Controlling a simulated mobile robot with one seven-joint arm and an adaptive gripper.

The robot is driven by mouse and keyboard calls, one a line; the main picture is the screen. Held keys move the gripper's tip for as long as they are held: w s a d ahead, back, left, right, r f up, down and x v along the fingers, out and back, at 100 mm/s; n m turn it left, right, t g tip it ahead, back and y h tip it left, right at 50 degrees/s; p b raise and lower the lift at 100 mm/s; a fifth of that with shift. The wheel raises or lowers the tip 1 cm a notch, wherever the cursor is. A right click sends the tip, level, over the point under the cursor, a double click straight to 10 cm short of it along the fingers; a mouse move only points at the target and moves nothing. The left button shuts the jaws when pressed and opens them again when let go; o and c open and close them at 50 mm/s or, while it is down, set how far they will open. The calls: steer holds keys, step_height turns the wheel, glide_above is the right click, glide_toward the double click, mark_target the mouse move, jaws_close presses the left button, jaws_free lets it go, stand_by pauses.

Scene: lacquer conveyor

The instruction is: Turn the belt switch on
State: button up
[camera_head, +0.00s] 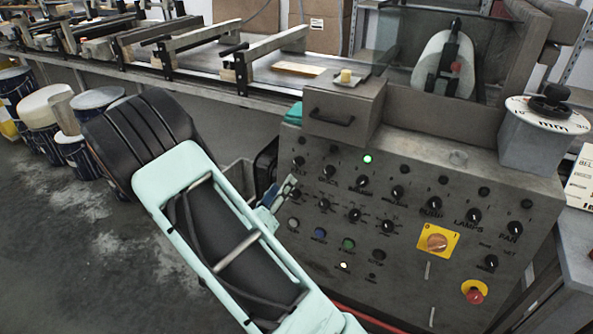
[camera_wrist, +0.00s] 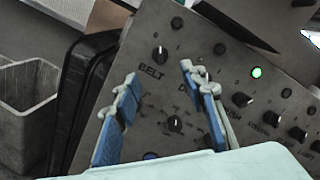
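The belt switch is a small black rotary knob with a pale pointer line, above the label BELT, at the upper left of the grey control panel. It shows in the wrist view (camera_wrist: 160,55) and the head view (camera_head: 298,161). Its exact setting is hard to read. The round lamp (camera_wrist: 177,22) above it is dark. My gripper (camera_wrist: 160,78) is open and empty, its blue-padded fingers apart in front of the panel. In the wrist view the knob appears just beyond the gap between the fingertips. In the head view my gripper (camera_head: 279,193) is at the panel's left edge.
Several similar knobs fill the panel, with a lit green lamp (camera_head: 367,159), a yellow-backed rotary switch (camera_head: 437,241) and a red emergency button (camera_head: 474,292). A grey drawer box (camera_head: 342,110) stands above. A grey bin (camera_wrist: 27,88) is left of the panel.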

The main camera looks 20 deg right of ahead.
mark_target(296, 166)
steer(key=b+x, duration=0.1)
steer(key=x, duration=0.8)
steer(key=shift+w+d, duration=0.15)
steer(key=shift+d, duration=0.05)
steer(key=shift+c, duration=0.2)
jaws_close()
